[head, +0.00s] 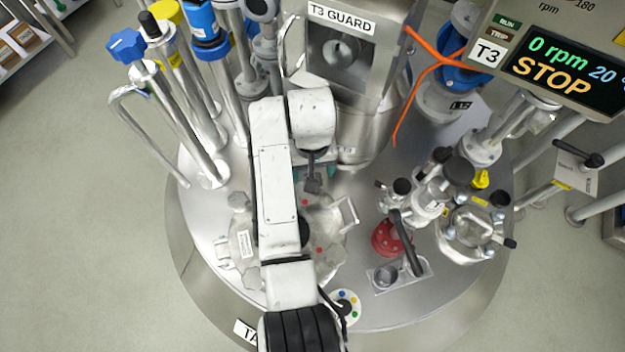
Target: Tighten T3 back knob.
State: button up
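The T3 guard (355,58) is a metal housing with a dark window at the top centre, labelled "T3 GUARD". I cannot make out which part is the T3 back knob; no knob in view carries that label, and my arm and the guard hide some of the vessel top. My white arm reaches up over the middle of the round metal top. My gripper (313,184) is small and dark and points down just below the guard, at its left. Its fingers are too small to tell whether they are open or shut, or touching anything.
Pipes with a blue knob (126,46) stand left. A T3 display (565,62) reading "0 rpm" and "STOP" hangs upper right. An orange cable (418,82) crosses beside the guard. Black-knobbed fittings (458,172) and a red fitting (390,238) crowd the right. Floor is clear lower left.

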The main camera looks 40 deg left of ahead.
jog(key=n+p, duration=0.1)
jog(key=n, duration=0.1)
jog(key=n+p, duration=0.2)
jog(key=shift+w+d+r+n, duration=0.1)
jog(key=shift+r+n, duration=0.3)
jog(key=n+p, duration=0.1)
jog(key=n, duration=0.1)
jog(key=n+p, duration=0.1)
jog(key=n, duration=0.1)
jog(key=shift+f+n, duration=0.2)
jog(key=shift+n, duration=0.6)
notch_tip(320, 180, down, 6)
jog(key=b, duration=0.4)
jog(key=shift+f+b, duration=0.1)
jog(key=shift+b, duration=0.2)
